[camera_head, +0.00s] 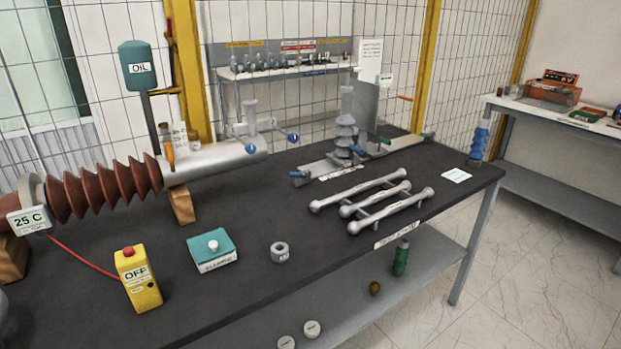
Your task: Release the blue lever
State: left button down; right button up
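A blue lever-like handle (299,174) sits at the left end of a flat grey metal fixture (325,167) on the dark workbench. Another blue piece (357,150) shows at the foot of the ribbed grey insulator (346,128) standing on this fixture. I cannot tell which of them is the task's lever, or whether either is locked. Blue ball knobs (251,149) also show by the grey cylinder (212,160). Neither of my grippers is in view.
A brown ribbed bushing (100,195) lies at the left. A yellow OFF box (138,278), a teal box (212,250) and a grey nut (279,252) stand near the front. Grey bars (378,207) lie before the fixture.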

aim_at(308, 176)
jog(key=i+l, duration=0.15)
jog(key=l, duration=0.2)
jog(key=i+l+u, duration=0.1)
jog(key=l, duration=0.3)
jog(key=i+l, duration=0.15)
jog(key=l, duration=0.2)
jog(key=i+l+u, duration=0.1)
jog(key=l, duration=0.25)
jog(key=i+l, duration=0.15)
jog(key=l, duration=0.25)
jog(key=i+l+u, duration=0.1)
jog(key=l, duration=0.3)
jog(key=i+l, duration=0.15)
jog(key=l, duration=0.25)
